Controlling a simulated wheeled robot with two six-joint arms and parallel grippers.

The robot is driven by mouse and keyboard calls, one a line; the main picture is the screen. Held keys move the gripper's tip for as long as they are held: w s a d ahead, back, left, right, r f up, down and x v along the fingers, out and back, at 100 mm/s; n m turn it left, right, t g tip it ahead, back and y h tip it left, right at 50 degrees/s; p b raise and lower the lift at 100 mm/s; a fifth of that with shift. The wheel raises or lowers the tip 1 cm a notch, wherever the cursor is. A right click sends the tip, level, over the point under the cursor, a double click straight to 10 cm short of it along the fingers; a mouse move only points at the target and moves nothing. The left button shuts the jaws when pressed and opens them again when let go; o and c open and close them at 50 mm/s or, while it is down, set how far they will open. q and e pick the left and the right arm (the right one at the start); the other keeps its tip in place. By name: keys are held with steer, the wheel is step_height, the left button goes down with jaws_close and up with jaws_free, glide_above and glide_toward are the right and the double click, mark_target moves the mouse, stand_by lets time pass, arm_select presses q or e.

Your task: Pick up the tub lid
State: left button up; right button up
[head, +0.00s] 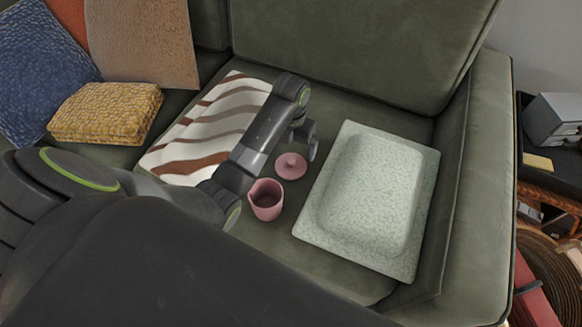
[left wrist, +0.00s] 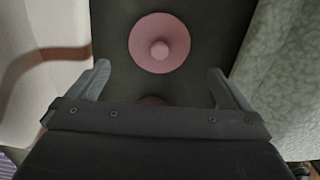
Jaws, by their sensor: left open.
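The pink tub lid (head: 291,166) lies flat on the green sofa seat, its round knob facing up. In the left wrist view the lid (left wrist: 146,56) is ahead of the fingertips, roughly centred between them and apart from them. My left gripper (head: 306,138) is open and empty, above the seat just behind the lid in the head view; its two fingers (left wrist: 158,82) show spread in the left wrist view. The pink tub (head: 266,200) stands open and upright in front of the lid. In the left wrist view it is mostly hidden by the gripper. My right gripper is not in view.
A pale green speckled tray-like cushion (head: 330,228) lies right of the lid. A striped brown and white cushion (head: 205,125) lies to the left. A yellow cushion (head: 106,113) is farther left. The sofa's right arm (head: 480,190) and backrest (head: 350,45) bound the seat.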

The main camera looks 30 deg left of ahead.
mark_target(291, 161)
arm_select(q)
steer(key=shift+f, duration=1.35)
steer(key=shift+f+b, duration=1.2)
steer(key=shift+f, duration=1.35)
arm_select(e)
steer(key=shift+t+y, duration=0.3)
steer(key=shift+t, duration=0.2)
steer(key=r, duration=0.1)
steer(key=w+r, duration=0.1)
steer(key=r, duration=0.1)
steer(key=a+r, duration=0.1)
steer(key=shift+w+r, duration=0.15)
steer(key=shift+r, duration=0.05)
arm_select(q)
steer(key=shift+c, duration=0.4)
steer(key=c, duration=0.7)
